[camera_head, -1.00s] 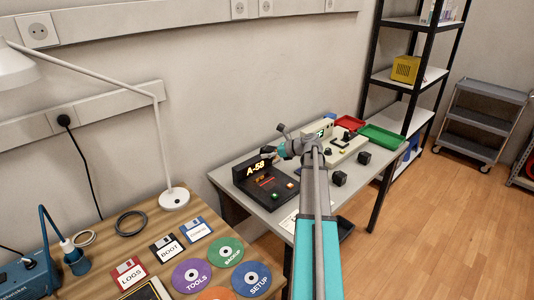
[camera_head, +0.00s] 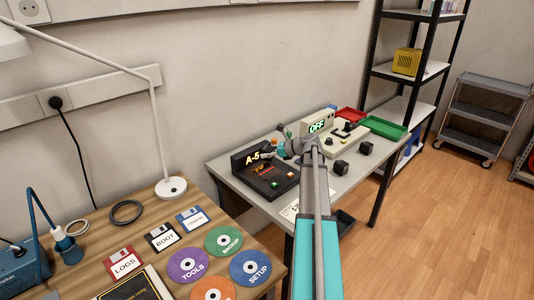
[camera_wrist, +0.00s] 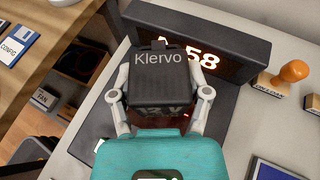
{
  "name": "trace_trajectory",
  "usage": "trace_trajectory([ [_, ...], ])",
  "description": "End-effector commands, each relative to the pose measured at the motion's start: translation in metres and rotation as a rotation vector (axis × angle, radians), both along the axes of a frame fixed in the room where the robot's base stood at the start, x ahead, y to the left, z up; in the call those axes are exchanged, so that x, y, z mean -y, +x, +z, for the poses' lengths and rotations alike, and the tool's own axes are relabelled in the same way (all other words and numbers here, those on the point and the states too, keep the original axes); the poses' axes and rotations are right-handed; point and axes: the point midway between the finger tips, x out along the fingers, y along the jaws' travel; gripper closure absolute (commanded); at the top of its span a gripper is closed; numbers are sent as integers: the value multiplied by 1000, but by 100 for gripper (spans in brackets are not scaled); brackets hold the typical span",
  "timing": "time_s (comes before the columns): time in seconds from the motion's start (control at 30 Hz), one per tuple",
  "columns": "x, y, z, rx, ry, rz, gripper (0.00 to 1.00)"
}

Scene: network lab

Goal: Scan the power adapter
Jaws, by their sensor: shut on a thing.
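The power adapter, a black block marked "Klervo" (camera_wrist: 162,75), is between the two fingers of my gripper (camera_wrist: 160,100) in the wrist view. My gripper is shut on it. The block is over the black scanner (camera_wrist: 255,48), whose orange display reads "58" at its visible end. A small red light shows beside the block. I cannot tell whether the block touches the scanner. In the head view my gripper (camera_head: 272,150) is at the scanner (camera_head: 270,182) and hides part of its display. The block is hard to make out there.
An orange-handled stamp (camera_wrist: 286,76) stands right of the scanner. A beige device (camera_head: 335,140) reads "OFF". A wooden desk (camera_head: 105,225) holds disks and a lamp.

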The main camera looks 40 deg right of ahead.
Motion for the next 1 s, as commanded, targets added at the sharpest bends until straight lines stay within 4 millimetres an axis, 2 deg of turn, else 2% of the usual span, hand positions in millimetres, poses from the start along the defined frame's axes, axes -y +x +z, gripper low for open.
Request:
trace_trajectory([
  [0.03, 0, 0, -7, 1, 1, 0, 94],
  [0.2, 0, 0, -13, 1, 1, 0, 94],
  [0.67, -1, 1, -13, 1, 1, 1, 94],
  [1.0, -1, 1, 5, 1, 1, 1, 94],
])
